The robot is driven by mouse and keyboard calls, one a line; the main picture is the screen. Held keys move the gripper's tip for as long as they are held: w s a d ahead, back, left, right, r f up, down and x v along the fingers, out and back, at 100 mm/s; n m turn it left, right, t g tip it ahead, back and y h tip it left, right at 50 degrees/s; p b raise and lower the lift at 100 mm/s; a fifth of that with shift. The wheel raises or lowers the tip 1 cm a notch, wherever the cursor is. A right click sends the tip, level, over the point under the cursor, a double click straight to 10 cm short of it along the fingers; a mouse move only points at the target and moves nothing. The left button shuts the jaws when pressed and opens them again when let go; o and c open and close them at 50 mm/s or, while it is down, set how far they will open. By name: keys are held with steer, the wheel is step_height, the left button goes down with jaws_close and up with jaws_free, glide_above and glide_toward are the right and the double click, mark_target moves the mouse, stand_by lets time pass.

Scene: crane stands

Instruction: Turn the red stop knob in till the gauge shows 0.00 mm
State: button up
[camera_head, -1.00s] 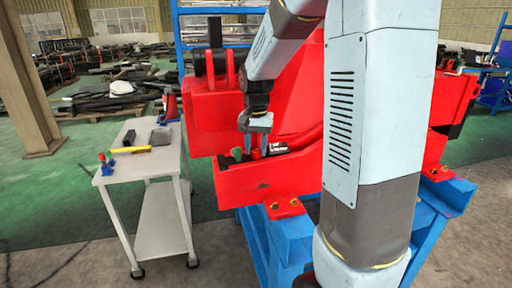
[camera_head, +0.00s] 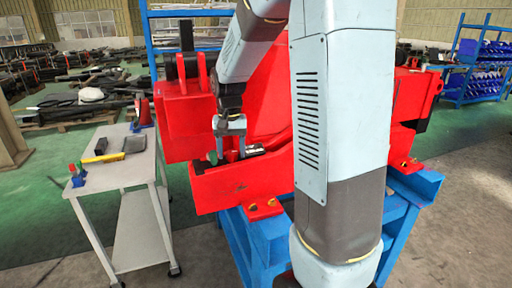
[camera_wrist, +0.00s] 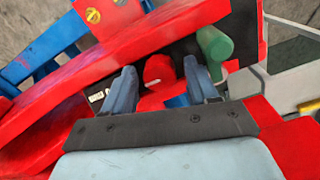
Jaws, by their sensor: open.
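In the wrist view the red stop knob (camera_wrist: 158,70) shows between the two fingers of my gripper (camera_wrist: 162,82). A short white mark is on the knob. My gripper is open, with one finger on each side of the knob; I cannot tell whether either finger touches it. In the head view my gripper (camera_head: 231,150) points down into the red crane part (camera_head: 245,183). A small dark block with a pale face, perhaps the gauge (camera_head: 254,150), sits just right of the fingers; its reading is too small to make out.
A green cylinder (camera_wrist: 214,45) stands close beside one finger; it also shows in the head view (camera_head: 212,157). Red walls rise around the gripper. A blue stand (camera_head: 265,240) carries the red part. A grey trolley (camera_head: 120,170) with small items stands to the left.

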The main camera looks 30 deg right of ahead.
mark_target(232, 151)
steer(key=n, duration=0.4)
steer(key=shift+w+d, duration=0.1)
steer(key=shift+d, duration=0.1)
steer(key=n, duration=0.9)
steer(key=shift+n, duration=0.3)
steer(key=n, duration=0.4)
step_height(232, 151, up, 14)
steer(key=s+a+f+m+t, duration=0.2)
steer(key=s+m+t, duration=0.3)
steer(key=s+m, duration=0.8)
steer(key=shift+s+t, duration=0.3)
steer(key=shift+s, duration=4.6)
